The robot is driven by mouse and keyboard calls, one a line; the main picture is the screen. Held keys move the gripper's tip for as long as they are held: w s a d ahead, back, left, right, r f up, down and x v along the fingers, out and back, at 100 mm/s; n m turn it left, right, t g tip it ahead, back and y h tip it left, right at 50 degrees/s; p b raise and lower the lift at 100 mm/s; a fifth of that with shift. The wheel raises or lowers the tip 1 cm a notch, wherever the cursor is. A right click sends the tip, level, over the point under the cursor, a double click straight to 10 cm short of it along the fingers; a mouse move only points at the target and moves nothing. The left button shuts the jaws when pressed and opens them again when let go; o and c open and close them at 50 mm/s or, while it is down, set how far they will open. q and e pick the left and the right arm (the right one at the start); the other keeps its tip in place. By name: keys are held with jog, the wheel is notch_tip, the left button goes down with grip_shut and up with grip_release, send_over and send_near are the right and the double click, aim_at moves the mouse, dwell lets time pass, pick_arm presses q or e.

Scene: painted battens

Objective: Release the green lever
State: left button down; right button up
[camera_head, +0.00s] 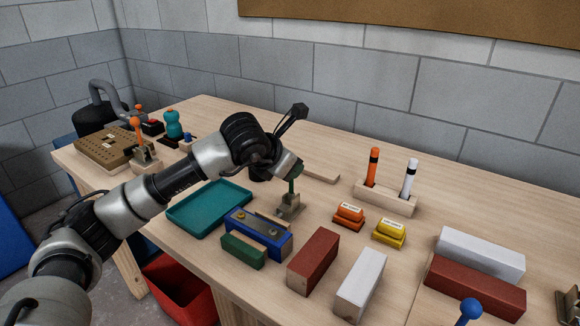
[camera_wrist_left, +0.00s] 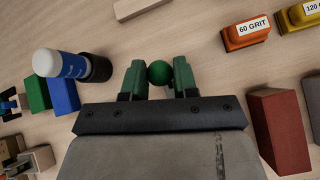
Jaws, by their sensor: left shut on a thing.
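The green lever (camera_head: 292,187) stands on a small metal-looking base (camera_head: 290,207) on the workbench, behind the blue vise. In the left wrist view its round green knob (camera_wrist_left: 158,73) sits between my two finger pads. My left gripper (camera_head: 295,171) reaches over the lever from above and is shut on its knob; the gripper also shows in the left wrist view (camera_wrist_left: 159,80). The gripper hides the knob in the head view, where the stalk looks roughly upright. My right gripper is not in view.
A teal tray (camera_head: 209,207) and a blue vise (camera_head: 258,233) lie close to the lever. Red (camera_head: 313,260) and white (camera_head: 360,284) blocks stand at the front. Orange (camera_head: 348,216) and yellow (camera_head: 388,233) sanding blocks and a marker holder (camera_head: 386,198) are to the right.

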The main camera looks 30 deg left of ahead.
pick_arm(q)
jog(key=shift+f, duration=0.25)
jog(key=c, duration=1.2)
grip_release()
jog(key=shift+s, duration=0.1)
jog(key=o, duration=0.3)
jog(key=shift+r, duration=0.1)
jog(key=shift+o, duration=0.2)
jog(key=shift+r, duration=0.1)
jog(key=v, duration=1)
jog(key=shift+s+r+b, duration=0.2)
jog(key=shift+s+b, duration=0.1)
jog(key=shift+b, duration=0.05)
